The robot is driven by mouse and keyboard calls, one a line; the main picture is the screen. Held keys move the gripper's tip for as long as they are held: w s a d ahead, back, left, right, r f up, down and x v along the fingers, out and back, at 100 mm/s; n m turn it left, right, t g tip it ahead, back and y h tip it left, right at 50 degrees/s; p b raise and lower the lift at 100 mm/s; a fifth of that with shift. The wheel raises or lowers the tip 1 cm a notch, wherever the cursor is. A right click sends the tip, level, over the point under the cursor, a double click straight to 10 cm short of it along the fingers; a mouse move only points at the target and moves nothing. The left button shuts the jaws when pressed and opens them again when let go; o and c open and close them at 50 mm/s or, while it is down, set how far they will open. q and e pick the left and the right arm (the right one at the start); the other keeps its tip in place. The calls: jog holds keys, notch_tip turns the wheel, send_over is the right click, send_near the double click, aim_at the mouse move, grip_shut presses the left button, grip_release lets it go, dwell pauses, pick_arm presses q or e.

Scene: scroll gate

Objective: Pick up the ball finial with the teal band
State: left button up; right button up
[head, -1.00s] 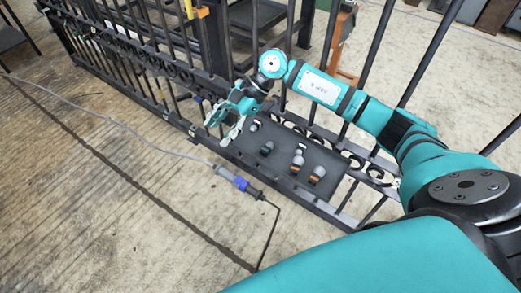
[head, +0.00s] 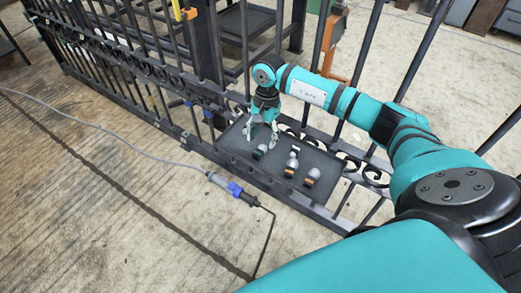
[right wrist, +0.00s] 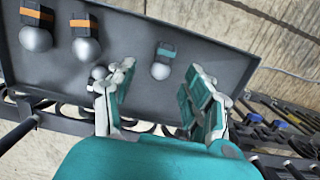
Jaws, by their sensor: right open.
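The ball finial with the teal band (right wrist: 161,66) lies on a dark tray (right wrist: 130,82), a grey ball with a teal-banded dark base. In the right wrist view it sits between the fingers of my right gripper (right wrist: 160,78), which is open and empty, a little beyond the tips. In the head view my right gripper (head: 262,138) is above the tray's left part, with a finial (head: 260,152) just below its fingers. My left gripper is not in view.
Two finials with orange bands (right wrist: 36,35) (right wrist: 85,40) lie to the left on the tray. The iron gate's scrollwork runs along the tray. A cable with a blue connector (head: 236,190) lies on the floor.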

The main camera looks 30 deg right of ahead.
aim_at(261, 150)
jog(key=shift+w+a+f+b, duration=0.15)
jog(key=shift+f+b, duration=0.15)
jog(key=shift+f, duration=1.2)
jog(key=shift+a+f+b, duration=0.15)
jog(key=shift+f+b, duration=0.15)
jog(key=shift+f, duration=1.15)
grip_shut()
